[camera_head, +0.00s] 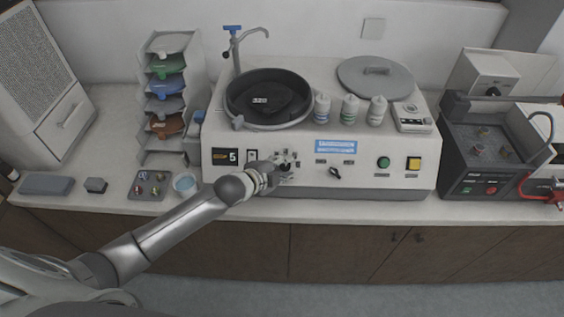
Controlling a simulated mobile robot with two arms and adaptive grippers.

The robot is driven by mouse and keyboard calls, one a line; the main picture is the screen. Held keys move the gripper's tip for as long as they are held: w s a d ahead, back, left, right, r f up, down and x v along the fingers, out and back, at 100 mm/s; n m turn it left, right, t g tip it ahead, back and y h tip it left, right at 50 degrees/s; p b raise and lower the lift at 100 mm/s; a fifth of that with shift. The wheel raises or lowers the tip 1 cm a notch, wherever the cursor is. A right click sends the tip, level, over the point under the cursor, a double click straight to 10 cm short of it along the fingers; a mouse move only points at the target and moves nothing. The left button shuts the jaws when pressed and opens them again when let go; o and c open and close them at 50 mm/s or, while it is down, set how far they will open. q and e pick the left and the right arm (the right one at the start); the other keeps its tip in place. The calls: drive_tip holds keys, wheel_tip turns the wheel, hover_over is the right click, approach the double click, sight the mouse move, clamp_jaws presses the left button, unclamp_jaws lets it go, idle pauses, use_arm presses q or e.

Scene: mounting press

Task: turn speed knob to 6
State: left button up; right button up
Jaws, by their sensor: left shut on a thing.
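The white polishing machine (310,180) stands on the counter, with a dark round bowl on top marked 320. A small display (225,156) on the left of its front panel reads 5. My left gripper (284,166) is at the front panel, to the right of the display. It is shut on a knob there, which I take to be the speed knob; the fingers and wrist mostly hide it, and its pointer cannot be read. My right gripper is not in view.
A dark knob (335,172), a green button (383,162) and a yellow button (413,163) sit further right on the panel. Several bottles (349,108) stand on top. A glass cup (185,183) stands close beside my left forearm.

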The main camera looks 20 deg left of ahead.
use_arm(q)
drive_tip(key=shift+w+a+r+m+g+p, duration=0.15)
drive_tip(key=shift+m+g, duration=0.1)
drive_tip(key=shift+m, duration=0.25)
drive_tip(key=shift+r+m+g+p, duration=0.15)
drive_tip(key=shift+m+g, duration=0.1)
drive_tip(key=shift+m, duration=0.25)
drive_tip(key=shift+f+m+g, duration=0.1)
drive_tip(key=shift+m+g, duration=0.4)
drive_tip(key=shift+m, duration=0.3)
drive_tip(key=m+g, duration=0.1)
drive_tip(key=m, duration=0.1)
drive_tip(key=m+g+y, duration=0.1)
drive_tip(key=shift+w+d+m, duration=0.1)
drive_tip(key=shift+d+m, duration=0.1)
drive_tip(key=shift+m, duration=0.2)
drive_tip(key=shift+d+m+g+y, duration=0.1)
drive_tip(key=shift+m+g+y, duration=0.5)
drive_tip(key=shift+m, duration=0.7)
drive_tip(key=o, duration=1)
